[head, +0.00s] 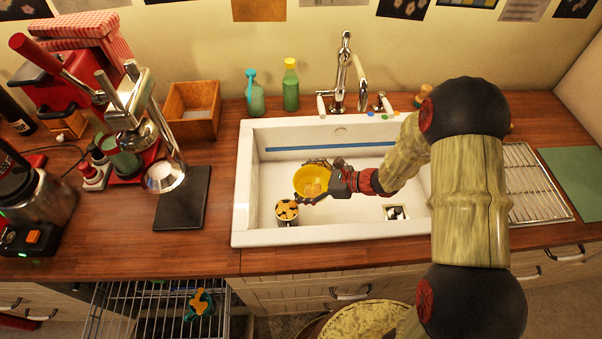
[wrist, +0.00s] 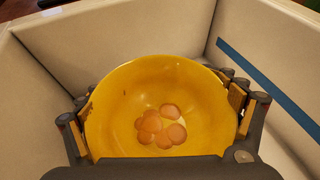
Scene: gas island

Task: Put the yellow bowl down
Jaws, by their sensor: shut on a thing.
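The yellow bowl (head: 313,180) is in my gripper (head: 322,183), over the left half of the white sink (head: 243,190) in the head view. In the wrist view the yellow bowl (wrist: 190,85) fills the middle, its open top facing the camera, with an orange spotted pattern at its bottom. The fingers of my gripper (wrist: 162,118) are shut on it from both sides. I cannot tell whether its underside touches the sink floor.
A patterned cup (head: 287,211) stands in the sink just left of and below the bowl. The drain (head: 396,213) lies to the right. The faucet (head: 342,75) rises behind the sink. A wire rack (head: 535,183) and green mat (head: 578,180) lie on the right counter.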

